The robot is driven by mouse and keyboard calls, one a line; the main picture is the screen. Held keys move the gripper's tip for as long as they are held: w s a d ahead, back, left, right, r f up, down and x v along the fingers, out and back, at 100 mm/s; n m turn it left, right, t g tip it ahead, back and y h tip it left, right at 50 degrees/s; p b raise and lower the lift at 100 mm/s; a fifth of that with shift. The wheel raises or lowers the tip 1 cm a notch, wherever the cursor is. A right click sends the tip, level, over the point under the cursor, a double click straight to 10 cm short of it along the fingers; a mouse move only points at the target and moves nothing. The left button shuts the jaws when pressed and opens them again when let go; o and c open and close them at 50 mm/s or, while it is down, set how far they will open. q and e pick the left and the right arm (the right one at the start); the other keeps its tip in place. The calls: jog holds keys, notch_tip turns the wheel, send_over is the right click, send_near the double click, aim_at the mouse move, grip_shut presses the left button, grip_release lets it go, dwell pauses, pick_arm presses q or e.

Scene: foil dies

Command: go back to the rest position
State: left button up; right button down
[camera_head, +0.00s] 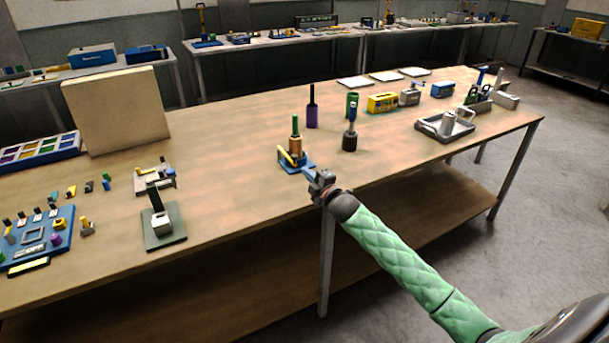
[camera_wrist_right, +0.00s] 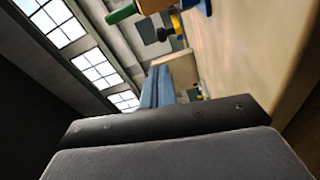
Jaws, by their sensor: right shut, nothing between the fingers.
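My right gripper (camera_head: 311,175) is at the front edge of the long wooden table (camera_head: 235,215), with its arm in a green quilted sleeve coming in from the lower right. Its blue fingers are shut together and hold nothing; they also show in the right wrist view (camera_wrist_right: 158,88). Just beyond the fingertips stands a small blue-based press (camera_head: 297,165) with a yellow lever and a green-topped upright. I cannot tell whether the fingertips touch it. My left gripper is not in view.
A green-based fixture (camera_head: 165,236) and a blue tray of parts (camera_head: 38,238) are on the left. A grey tray (camera_head: 431,128) is on the right. Bare tabletop lies left of the press.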

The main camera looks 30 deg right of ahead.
dwell(0.5)
jog(key=s+a+f+m+g+h, duration=0.1)
jog(key=s+a+f+m+g, duration=0.3)
jog(key=s+a+f, duration=0.5)
jog(key=s+a+f+m+g+h, duration=0.1)
jog(key=s+a+f+m+g, duration=0.35)
jog(key=s, duration=0.75)
jog(key=s+a+f+m+g, duration=0.2)
jog(key=s+m, duration=0.1)
jog(key=s, duration=0.6)
jog(key=s+a+f+m+g, duration=0.1)
jog(key=s+a+m+g, duration=0.1)
jog(key=s, duration=0.8)
jog(key=s+a+f+m+g, duration=0.2)
jog(key=s+m+g, duration=0.1)
jog(key=s, duration=0.6)
jog(key=s+a+f, duration=0.1)
jog(key=a+f, duration=0.1)
jog(key=f, duration=1)
jog(key=s+a+f+g, duration=0.1)
jog(key=a+f, duration=0.2)
jog(key=f, duration=1)
jog(key=shift+n+y, duration=0.3)
jog(key=shift+n, duration=0.05)
jog(key=shift+g, duration=0.25)
